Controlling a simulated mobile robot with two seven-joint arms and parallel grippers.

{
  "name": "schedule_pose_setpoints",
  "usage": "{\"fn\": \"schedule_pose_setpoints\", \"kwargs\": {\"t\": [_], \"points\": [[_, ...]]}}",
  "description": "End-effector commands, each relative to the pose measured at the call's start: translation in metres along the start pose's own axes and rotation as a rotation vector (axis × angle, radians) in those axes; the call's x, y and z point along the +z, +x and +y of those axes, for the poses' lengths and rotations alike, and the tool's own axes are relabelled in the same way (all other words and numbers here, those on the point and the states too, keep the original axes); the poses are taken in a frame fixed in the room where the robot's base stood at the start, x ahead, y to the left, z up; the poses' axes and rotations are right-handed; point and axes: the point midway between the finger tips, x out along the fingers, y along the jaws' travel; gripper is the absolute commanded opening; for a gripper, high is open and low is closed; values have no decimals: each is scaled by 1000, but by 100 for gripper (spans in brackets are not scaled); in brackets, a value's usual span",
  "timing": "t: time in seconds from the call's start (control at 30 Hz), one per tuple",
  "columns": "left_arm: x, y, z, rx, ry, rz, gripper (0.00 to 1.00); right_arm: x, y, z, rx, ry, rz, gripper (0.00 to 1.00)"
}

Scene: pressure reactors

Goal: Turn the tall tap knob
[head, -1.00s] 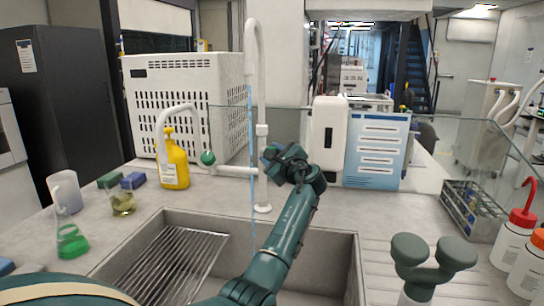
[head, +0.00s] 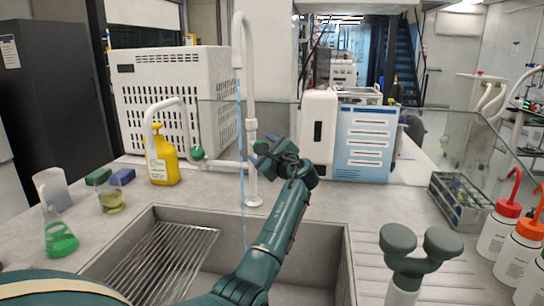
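The tall tap (head: 251,130) is a white pipe with a hooked spout, standing behind the sink. A thin blue water stream (head: 241,200) falls from its spout into the sink. My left gripper (head: 267,152) is at the tall tap's column, just to its right at mid height. The tall tap knob is not clearly visible; the gripper covers that area. I cannot tell whether the fingers are open or shut, or touching the knob. My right gripper is not in view.
A shorter white tap (head: 150,125) with a green knob (head: 197,153) stands to the left, by a yellow bottle (head: 163,160). The sink (head: 335,245) lies below. A twin-headed green fixture (head: 410,245) and wash bottles (head: 497,232) are at right. Glass flasks stand at left.

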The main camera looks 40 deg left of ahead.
Motion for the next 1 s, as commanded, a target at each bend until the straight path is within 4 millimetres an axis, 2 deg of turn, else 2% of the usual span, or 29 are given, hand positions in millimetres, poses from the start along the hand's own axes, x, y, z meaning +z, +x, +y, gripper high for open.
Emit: {"fn": "schedule_pose_setpoints", "kwargs": {"t": [0.3, 0.5, 0.7, 1.0], "points": [[-2, -67, 0, -3, -2, 4, 61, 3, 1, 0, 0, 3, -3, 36], [-1, -104, 1, 0, -1, 3, 61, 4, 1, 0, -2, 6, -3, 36], [0, -122, 1, 0, 1, 1, 61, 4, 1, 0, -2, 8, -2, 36], [0, -124, 1, 0, 1, 0, 61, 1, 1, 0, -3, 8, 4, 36]]}}
